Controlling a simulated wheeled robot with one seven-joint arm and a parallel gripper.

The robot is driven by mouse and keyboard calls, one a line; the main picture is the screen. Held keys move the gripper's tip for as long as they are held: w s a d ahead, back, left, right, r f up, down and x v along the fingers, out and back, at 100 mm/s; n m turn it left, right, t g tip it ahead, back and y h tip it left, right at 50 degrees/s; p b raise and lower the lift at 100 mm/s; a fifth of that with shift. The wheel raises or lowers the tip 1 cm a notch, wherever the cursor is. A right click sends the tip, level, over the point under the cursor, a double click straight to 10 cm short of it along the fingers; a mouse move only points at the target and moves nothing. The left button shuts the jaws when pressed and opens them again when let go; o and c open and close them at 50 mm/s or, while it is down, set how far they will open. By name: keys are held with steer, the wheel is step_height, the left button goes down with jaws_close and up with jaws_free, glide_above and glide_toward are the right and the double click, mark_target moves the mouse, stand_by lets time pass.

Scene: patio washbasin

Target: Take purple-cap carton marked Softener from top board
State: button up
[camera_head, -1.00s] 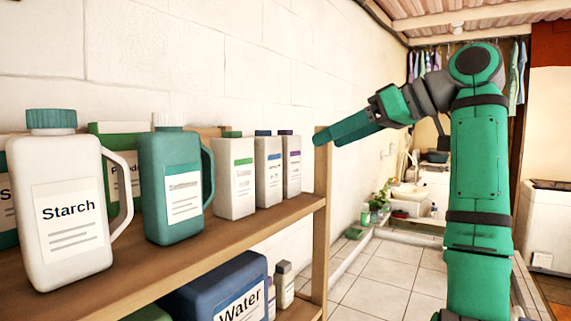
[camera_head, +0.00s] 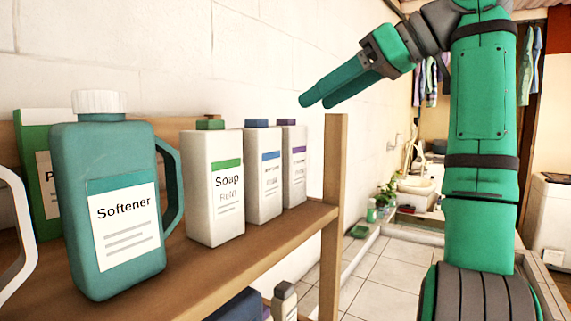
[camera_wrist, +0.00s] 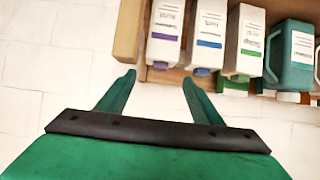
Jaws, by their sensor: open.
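The purple-cap carton (camera_head: 294,165) is a white carton with a purple band, upright at the right end of the top board (camera_head: 225,258). Its small print is too small to read. It also shows in the wrist view (camera_wrist: 165,30), at the end of the row by the shelf post. My gripper (camera_head: 314,102) is open and empty. In the head view it appears above and to the right of the carton, apart from it. In the wrist view my gripper (camera_wrist: 159,78) has its fingers spread, with the carton beyond the fingertips.
A blue-cap carton (camera_head: 263,175) stands beside it, then a green-cap Soap carton (camera_head: 214,190). A large teal jug (camera_head: 110,200) reads Softener. A wooden post (camera_head: 334,160) rises at the shelf's right end. Tiled floor (camera_head: 385,285) is clear to the right.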

mark_target(294, 126)
steer(key=shift+x, duration=4.1)
